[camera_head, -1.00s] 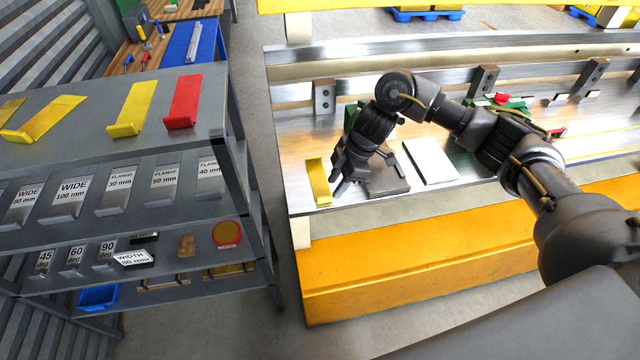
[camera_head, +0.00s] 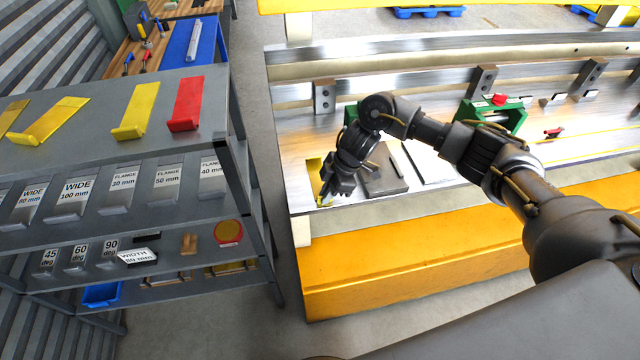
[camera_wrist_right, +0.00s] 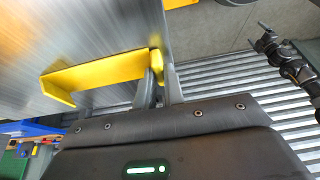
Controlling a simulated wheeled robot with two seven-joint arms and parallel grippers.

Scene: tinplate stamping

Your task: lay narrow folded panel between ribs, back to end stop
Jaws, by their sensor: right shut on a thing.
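The narrow yellow folded panel (camera_head: 314,170) lies at the left end of the machine's metal bed, partly hidden behind my right gripper. My right gripper (camera_head: 328,200) is at its near end. In the right wrist view the panel (camera_wrist_right: 100,72) has a long flat strip and a turned-up edge at the left. There my right gripper (camera_wrist_right: 160,84) is shut on its right end. I cannot make out the ribs or the end stop.
A grey plate (camera_head: 384,172) and a pale sheet (camera_head: 430,160) lie right of the panel on the bed. Dark blocks (camera_head: 323,96) stand along its back. The grey shelf (camera_head: 60,165) at left holds yellow panels (camera_head: 136,112) and a red one (camera_head: 186,104). A floor gap separates shelf and machine.

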